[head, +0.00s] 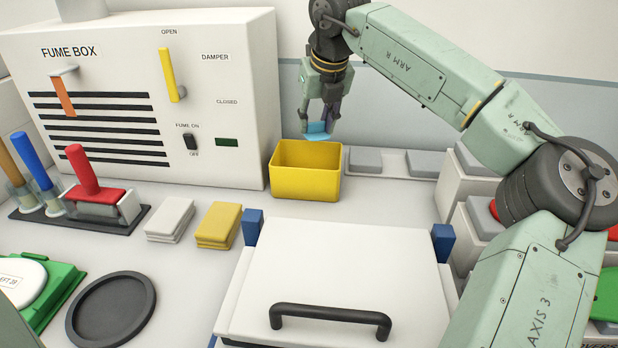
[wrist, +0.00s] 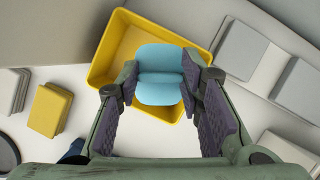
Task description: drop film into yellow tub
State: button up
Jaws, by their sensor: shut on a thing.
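The yellow tub (head: 305,184) stands on the bench to the right of the fume box, open at the top. My gripper (head: 319,127) is above the tub, pointing down. It is shut on the light blue film (head: 318,137), which hangs bent between the fingertips, over the tub's opening near its back right rim. In the wrist view the film (wrist: 160,88) shows as a blue sheet between the two fingers, with the tub (wrist: 109,60) below it. The film hides part of the tub's inside, and the tub floor that shows is bare.
The fume box (head: 150,110) stands left of the tub. Grey pads (head: 364,160) lie to its right. A yellow stack (head: 218,226) and a white stack (head: 170,220) lie in front left. A white lidded box (head: 340,270) with a black handle stands in front.

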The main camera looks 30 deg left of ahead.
jog(key=o, duration=0.8)
jog(key=shift+c, duration=0.2)
jog(key=shift+r, duration=0.1)
jog(key=v, duration=1.2)
